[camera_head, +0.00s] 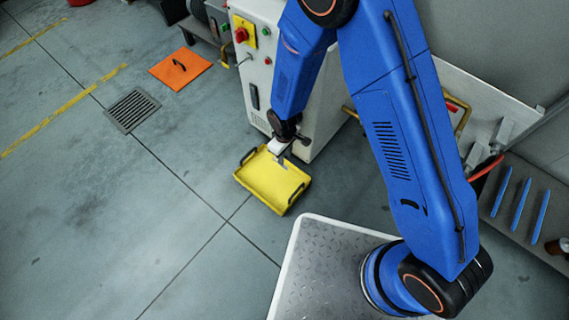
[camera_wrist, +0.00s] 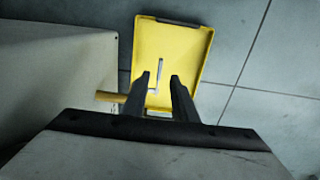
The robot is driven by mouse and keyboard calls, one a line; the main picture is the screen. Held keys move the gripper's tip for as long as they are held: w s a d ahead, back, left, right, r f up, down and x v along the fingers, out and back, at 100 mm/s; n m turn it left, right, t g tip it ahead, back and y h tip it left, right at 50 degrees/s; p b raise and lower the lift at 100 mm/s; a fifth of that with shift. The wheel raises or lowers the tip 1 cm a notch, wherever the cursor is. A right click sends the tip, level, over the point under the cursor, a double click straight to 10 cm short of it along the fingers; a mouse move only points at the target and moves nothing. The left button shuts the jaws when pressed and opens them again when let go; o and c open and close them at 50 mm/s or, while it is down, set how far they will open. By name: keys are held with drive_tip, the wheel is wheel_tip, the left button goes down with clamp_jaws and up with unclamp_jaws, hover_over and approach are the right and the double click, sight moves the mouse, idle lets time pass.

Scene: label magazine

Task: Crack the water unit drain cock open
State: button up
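The drain cock shows in the wrist view as a brass-coloured stub (camera_wrist: 110,97) coming out of the cabinet side, with a thin grey lever (camera_wrist: 161,72). The lever appears between my fingertips, with a gap on each side. My gripper (camera_wrist: 160,77) is open; I cannot tell whether its fingers are level with the lever. In the head view my gripper (camera_head: 283,151) is low beside the white water unit (camera_head: 262,90), over a yellow tray (camera_head: 262,190). The drain cock is not clear there, behind my arm and gripper. The tray also shows in the wrist view (camera_wrist: 190,45).
The unit's front carries a red knob on a yellow plate (camera_head: 243,33). An orange mat (camera_head: 180,67) and a floor grate (camera_head: 132,110) lie to the left. A shelf with blue bars (camera_head: 521,203) is at the right. The floor left of the tray is clear.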

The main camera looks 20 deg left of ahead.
sight(284, 166)
drive_tip(key=shift+f, duration=3.4)
clamp_jaws()
